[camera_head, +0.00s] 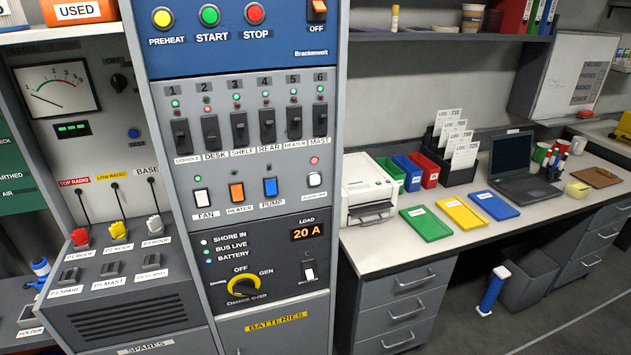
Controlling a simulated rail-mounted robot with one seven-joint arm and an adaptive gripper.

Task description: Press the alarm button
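A grey and blue control cabinet fills the left middle of the head view. A white push button (315,179) sits at the right end of its middle row, under a small red lamp (314,160). The small label (314,194) below this button seems to begin with "ALARM", but it is too small to read surely. To its left in the same row are a white FAN switch (201,197), an orange HEATER switch (237,192) and a blue PUMP switch (270,187). My gripper is not in view.
Above are several numbered black breakers (240,129) and the START (209,15) and STOP (255,13) buttons. A desk (385,261) with a printer (366,184) adjoins on the right.

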